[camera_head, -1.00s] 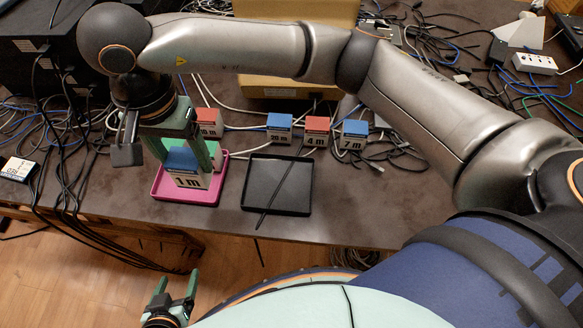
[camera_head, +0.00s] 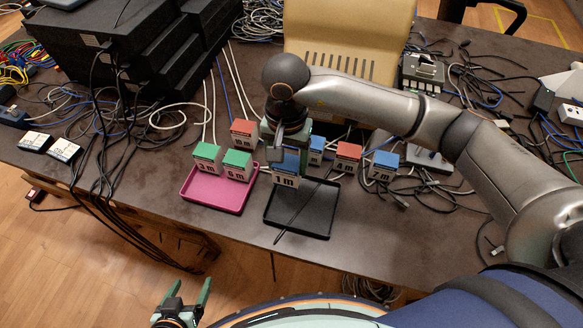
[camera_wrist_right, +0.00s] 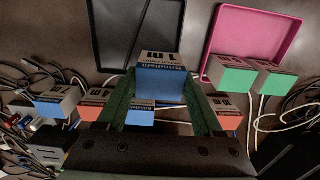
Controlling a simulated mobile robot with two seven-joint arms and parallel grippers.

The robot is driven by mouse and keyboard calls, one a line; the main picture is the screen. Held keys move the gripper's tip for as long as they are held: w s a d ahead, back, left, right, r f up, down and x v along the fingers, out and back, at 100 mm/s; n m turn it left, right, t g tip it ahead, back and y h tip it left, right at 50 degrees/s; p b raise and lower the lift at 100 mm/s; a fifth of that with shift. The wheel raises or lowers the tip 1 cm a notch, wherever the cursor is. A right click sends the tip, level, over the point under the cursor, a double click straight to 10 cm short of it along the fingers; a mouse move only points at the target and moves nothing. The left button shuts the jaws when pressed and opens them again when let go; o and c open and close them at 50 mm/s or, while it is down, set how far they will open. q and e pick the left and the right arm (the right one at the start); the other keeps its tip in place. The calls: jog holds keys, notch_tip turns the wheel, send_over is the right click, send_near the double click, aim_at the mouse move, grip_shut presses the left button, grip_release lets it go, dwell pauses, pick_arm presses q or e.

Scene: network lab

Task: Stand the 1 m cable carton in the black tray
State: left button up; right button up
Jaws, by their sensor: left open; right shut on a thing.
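The 1 m cable carton (camera_head: 286,166), white and blue, is upright in my right gripper (camera_head: 290,150). It is over the back left part of the black tray (camera_head: 316,222); I cannot tell whether it touches the tray floor. In the right wrist view the carton (camera_wrist_right: 160,80) is between the green fingers, its blue face towards the camera, with the black tray (camera_wrist_right: 115,50) beyond it to the left. My left gripper (camera_head: 185,298) is open and empty, low in front of the table.
The pink tray (camera_head: 213,196), left of the black tray, holds two green cartons (camera_head: 222,163). A red carton (camera_head: 244,132) stands behind it. Blue and red cartons (camera_head: 348,156) stand behind and right of the black tray. A thin dark cable (camera_head: 300,205) crosses the black tray. Loose cables surround them.

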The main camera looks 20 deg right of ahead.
jog(key=shift+w+d+f, duration=0.1)
jog(key=shift+d+f, duration=0.15)
jog(key=f, duration=0.3)
jog(key=shift+d+f, duration=0.1)
jog(key=shift+d, duration=0.15)
jog(key=shift+f, duration=0.2)
jog(key=shift+f, duration=0.25)
jog(key=o, duration=1.5)
